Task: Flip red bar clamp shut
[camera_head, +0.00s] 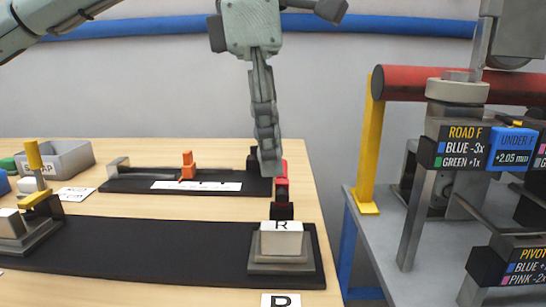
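A clamp with a red bar (281,190) stands at the right end of the black base plate (150,248) on the table. Its bar looks roughly upright, with black parts below it. A pale block marked R (281,240) sits on a grey pad in front of it. My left gripper (269,160) comes down from above, its fingertips pointing down at the top of the red bar. The fingers overlap edge-on, so their opening is hidden, and I cannot tell whether they touch the bar. My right gripper is not in view.
A yellow-bar clamp (39,175) stands at the left end of the base plate. Behind are a grey bin (70,158) and a black strip with an orange piece (188,165). To the right, a metal stand carries a red tube (405,82), a yellow post (370,150) and label signs.

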